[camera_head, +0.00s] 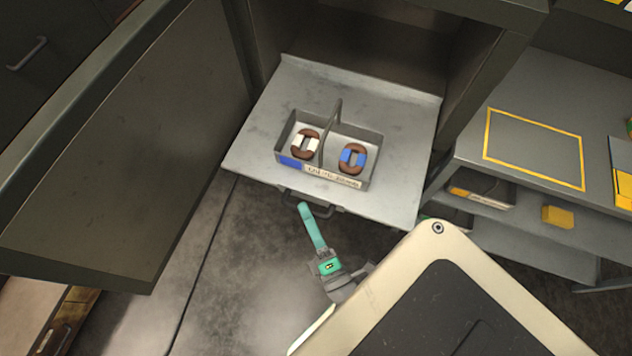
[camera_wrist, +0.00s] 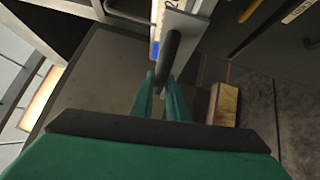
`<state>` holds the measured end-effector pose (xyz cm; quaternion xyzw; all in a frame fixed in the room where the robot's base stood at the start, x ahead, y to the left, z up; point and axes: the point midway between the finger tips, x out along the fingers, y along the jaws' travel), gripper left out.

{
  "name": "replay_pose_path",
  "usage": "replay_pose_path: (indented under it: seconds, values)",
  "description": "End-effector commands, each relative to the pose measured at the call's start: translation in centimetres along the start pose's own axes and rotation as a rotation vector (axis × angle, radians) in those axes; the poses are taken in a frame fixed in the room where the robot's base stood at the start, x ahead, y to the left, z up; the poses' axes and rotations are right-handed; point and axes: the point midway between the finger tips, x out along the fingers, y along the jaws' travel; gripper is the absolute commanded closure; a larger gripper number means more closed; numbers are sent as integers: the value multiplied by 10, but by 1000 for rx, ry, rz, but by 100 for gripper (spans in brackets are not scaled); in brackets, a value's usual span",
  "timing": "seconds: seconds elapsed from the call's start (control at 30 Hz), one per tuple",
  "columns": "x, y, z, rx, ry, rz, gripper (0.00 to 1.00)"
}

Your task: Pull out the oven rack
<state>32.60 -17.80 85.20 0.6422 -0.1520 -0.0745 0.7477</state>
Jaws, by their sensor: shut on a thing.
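The oven rack (camera_head: 395,185) is a flat grey sheet that sticks well out of the open oven (camera_head: 390,38) in the head view. A dark bar handle (camera_head: 325,207) is fixed to its front edge. My gripper (camera_head: 304,207), with green fingers, is shut on this handle. In the wrist view the dark handle (camera_wrist: 170,52) runs between the green fingertips (camera_wrist: 163,82). The exact contact is partly hidden by the fingers.
A divided grey tray (camera_head: 372,172) on the rack holds two brown rings, one with white bands, one with blue. The open oven door (camera_head: 130,140) stands at left. A shelf bench (camera_head: 560,115) with a yellow block (camera_head: 558,216) is close at right. Floor shows in front.

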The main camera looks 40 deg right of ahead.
Motion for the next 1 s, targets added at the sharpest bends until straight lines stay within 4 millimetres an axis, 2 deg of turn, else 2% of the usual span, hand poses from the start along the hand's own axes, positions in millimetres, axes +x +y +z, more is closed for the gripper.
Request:
replay_pose_path:
  seconds: [0.37,0.4,0.77,0.87,1.0]
  values:
    - [-1,-1,-2,0,2,-2,100]
    - [-1,-1,-2,0,2,-2,79]
    - [-3,0,-2,1,4,-1,78]
    - [-12,-1,-3,1,4,-3,78]
    - [-35,-1,-2,2,2,-5,78]
